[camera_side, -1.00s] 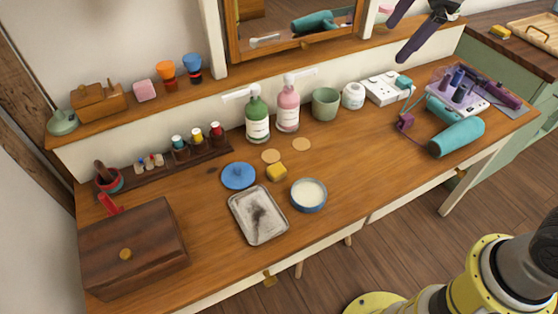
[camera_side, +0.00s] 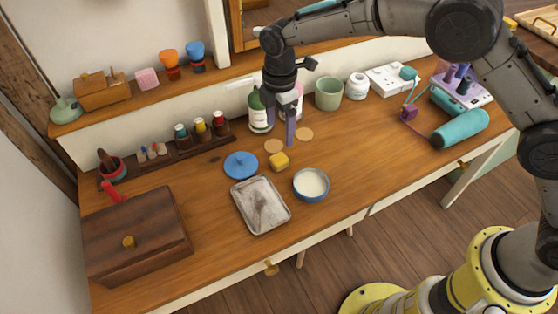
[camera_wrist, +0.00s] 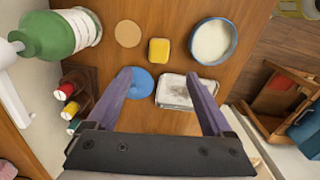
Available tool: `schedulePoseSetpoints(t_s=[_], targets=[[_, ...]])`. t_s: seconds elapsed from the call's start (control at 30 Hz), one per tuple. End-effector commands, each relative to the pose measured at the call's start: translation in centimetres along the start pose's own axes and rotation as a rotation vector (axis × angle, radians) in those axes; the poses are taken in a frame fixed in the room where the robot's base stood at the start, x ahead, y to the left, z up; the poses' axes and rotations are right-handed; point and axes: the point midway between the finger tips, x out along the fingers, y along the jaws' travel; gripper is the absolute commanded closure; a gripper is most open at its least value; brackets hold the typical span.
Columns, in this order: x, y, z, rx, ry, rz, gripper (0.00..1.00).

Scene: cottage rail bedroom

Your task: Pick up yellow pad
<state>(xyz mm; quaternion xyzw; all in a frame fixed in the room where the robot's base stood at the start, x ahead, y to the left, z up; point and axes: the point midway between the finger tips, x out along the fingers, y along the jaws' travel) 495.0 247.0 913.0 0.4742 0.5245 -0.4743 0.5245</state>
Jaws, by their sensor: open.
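The yellow pad (camera_side: 279,161) is a small block lying on the wooden desk, between a blue lid and a blue-rimmed bowl. In the wrist view the yellow pad (camera_wrist: 159,50) lies beyond my fingertips, roughly midway across the picture. My gripper (camera_side: 291,135) is above the desk behind the pad, fingers pointing down, in front of the pump bottles. In the wrist view my gripper (camera_wrist: 158,78) is open, its two purple fingers apart with nothing held between them. The pad is fully visible in both views and apart from the fingers.
The blue lid (camera_side: 241,165), metal tray (camera_side: 261,205), blue bowl (camera_side: 311,185) and cork coasters (camera_side: 274,146) surround the pad. The green bottle (camera_side: 259,112) stands close to my gripper. The desk front right of the bowl (camera_side: 365,175) is clear.

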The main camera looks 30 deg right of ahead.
Motion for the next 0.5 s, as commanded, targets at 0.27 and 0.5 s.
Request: schedulePoseSetpoints(t_s=[0.27,0.5], targets=[[5.0,-0.1,0.1,0.002,-0.001,-0.003,0.15],[6.4,0.0,0.1,0.002,0.000,-0.001,0.15]])
